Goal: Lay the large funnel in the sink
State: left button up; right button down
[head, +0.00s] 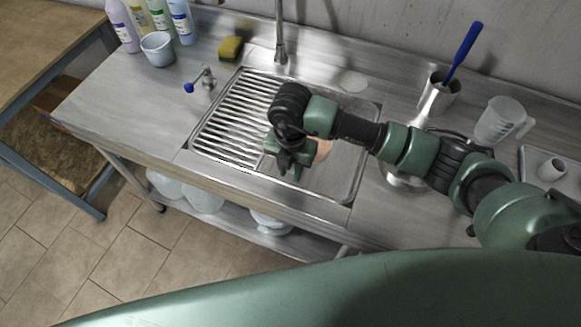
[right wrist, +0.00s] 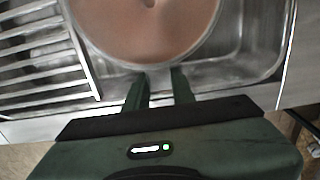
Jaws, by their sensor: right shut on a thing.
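The large funnel is a wide round piece, pinkish-brown inside with a pale rim and a small dark spot near its middle. It fills the top of the right wrist view (right wrist: 145,35), and a small part shows in the head view (head: 322,150). My right gripper (head: 288,170) is shut on the near rim of the funnel; its fingers also show in the right wrist view (right wrist: 160,88). The funnel is over the sink basin (head: 345,180); whether it touches the bottom I cannot tell. My arm hides much of it. My left gripper is not in view.
A slatted drainer (head: 235,115) fills the sink's left side. The tap (head: 281,45) stands behind. A shiny flared metal piece (head: 402,180), a steel cup (head: 447,95) with a blue-handled brush and a clear jug (head: 495,122) stand on the right. A yellow sponge (head: 231,48) lies behind left.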

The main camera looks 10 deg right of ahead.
jog(key=shift+f+b, duration=0.5)
jog(key=shift+f, duration=0.1)
jog(key=c, duration=1.2)
grip_release()
jog(key=shift+r, duration=0.1)
jog(key=shift+r+p, duration=0.25)
jog(key=shift+p, duration=0.05)
jog(key=shift+r+p, duration=0.45)
jog(key=shift+r, duration=0.1)
notch_tip(320, 180, up, 12)
jog(key=b, duration=0.2)
jog(key=shift+f+b, duration=0.25)
jog(key=shift+b, duration=0.05)
